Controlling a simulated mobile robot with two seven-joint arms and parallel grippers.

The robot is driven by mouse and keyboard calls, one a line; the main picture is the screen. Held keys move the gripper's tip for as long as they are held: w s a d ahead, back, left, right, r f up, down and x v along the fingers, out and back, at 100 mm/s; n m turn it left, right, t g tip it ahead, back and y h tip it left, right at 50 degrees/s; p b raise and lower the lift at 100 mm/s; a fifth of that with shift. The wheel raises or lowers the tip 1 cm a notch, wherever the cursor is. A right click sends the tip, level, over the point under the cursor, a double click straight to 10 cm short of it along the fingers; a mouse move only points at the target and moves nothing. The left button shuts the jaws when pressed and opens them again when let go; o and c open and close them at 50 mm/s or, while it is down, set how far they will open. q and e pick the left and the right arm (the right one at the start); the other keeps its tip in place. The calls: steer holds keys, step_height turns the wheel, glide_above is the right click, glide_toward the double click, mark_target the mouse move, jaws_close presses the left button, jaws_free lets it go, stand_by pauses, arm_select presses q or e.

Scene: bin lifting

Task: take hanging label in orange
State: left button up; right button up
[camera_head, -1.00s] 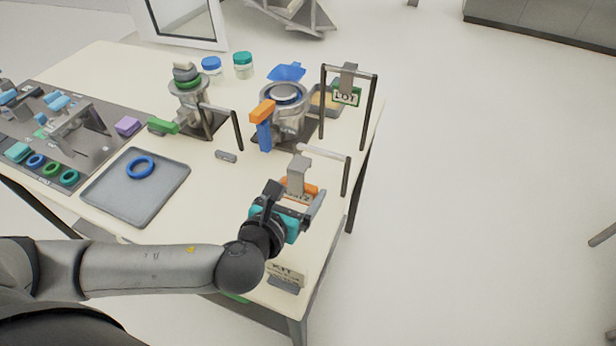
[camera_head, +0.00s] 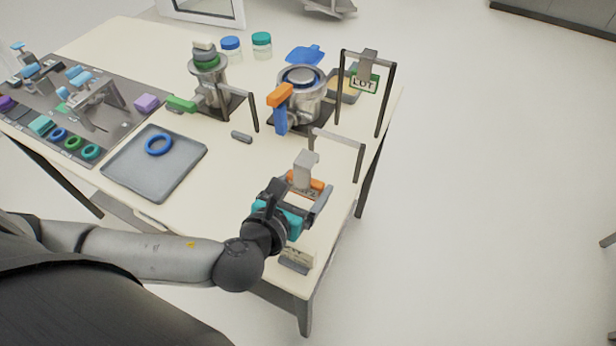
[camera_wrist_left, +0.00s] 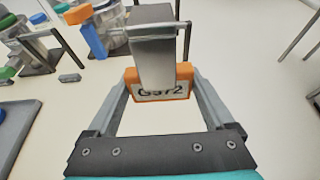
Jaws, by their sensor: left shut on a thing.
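The orange label (camera_wrist_left: 184,82) with dark characters on a pale face hangs below a grey block-like clip (camera_wrist_left: 153,55). In the head view, the orange label (camera_head: 316,184) and clip (camera_head: 306,166) are at the table's right side, close to a dark stand with a light bar (camera_head: 335,140). I cannot tell whether the clip still touches the bar. My left gripper (camera_head: 308,190) is shut on the label, with a finger at each side edge, as the left wrist view shows (camera_wrist_left: 161,86). My right gripper is not in view.
Another stand (camera_head: 382,100) holds a green-framed label (camera_head: 364,82). A metal pot (camera_head: 302,100) with an orange-and-blue handle stands behind. A grey tray (camera_head: 150,180) with a blue ring lies left. A small sign (camera_head: 298,258) sits near the front edge.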

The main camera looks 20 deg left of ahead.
arm_select(q)
steer(key=shift+s+a+p, duration=0.1)
steer(key=shift+s+p, duration=0.65)
steer(key=shift+s, duration=2.05)
steer(key=shift+w+r, duration=0.1)
